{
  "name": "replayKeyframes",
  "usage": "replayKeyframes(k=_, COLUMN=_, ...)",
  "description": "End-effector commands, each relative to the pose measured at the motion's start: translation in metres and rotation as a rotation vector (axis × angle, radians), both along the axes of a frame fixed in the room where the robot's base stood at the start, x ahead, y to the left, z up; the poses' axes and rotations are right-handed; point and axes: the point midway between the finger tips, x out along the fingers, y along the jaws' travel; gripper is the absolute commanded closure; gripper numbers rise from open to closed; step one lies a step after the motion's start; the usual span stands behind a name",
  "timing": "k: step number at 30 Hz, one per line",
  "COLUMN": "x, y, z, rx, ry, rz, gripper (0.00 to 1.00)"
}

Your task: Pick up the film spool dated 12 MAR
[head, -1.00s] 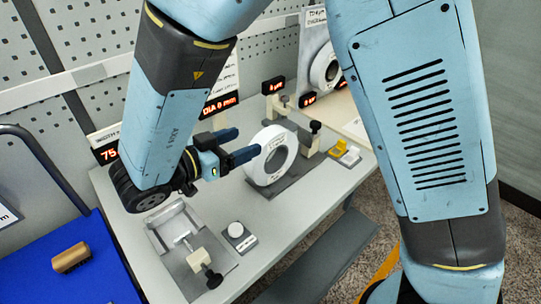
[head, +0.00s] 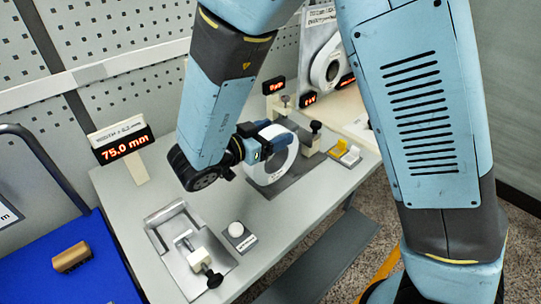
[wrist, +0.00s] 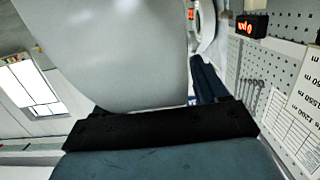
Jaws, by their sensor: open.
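In the wrist view a large pale surface (wrist: 130,50), apparently the spool close up, fills the space ahead of my gripper. One dark blue finger (wrist: 207,80) shows at its right; the other finger is hidden.
Another white ring (head: 327,65) is on a panel at the back. A 75.0 mm display (head: 123,146), a metal fixture (head: 185,245) and a white button (head: 236,229) are on the left of the table. A brown block (head: 71,257) lies on a blue surface.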

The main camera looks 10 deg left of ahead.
Motion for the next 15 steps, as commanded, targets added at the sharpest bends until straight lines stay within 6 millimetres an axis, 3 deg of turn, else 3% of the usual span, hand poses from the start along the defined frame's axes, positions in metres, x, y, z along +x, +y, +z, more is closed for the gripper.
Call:
replayKeyframes(k=5, x=0.0004, y=-0.0003, z=-0.0001, rx=0.0, ry=0.0, rz=0.0, gripper=0.28)
replayKeyframes(k=15, x=0.0003, y=-0.0004, z=0.0, rx=0.0, ry=0.0, rz=0.0, gripper=0.59)
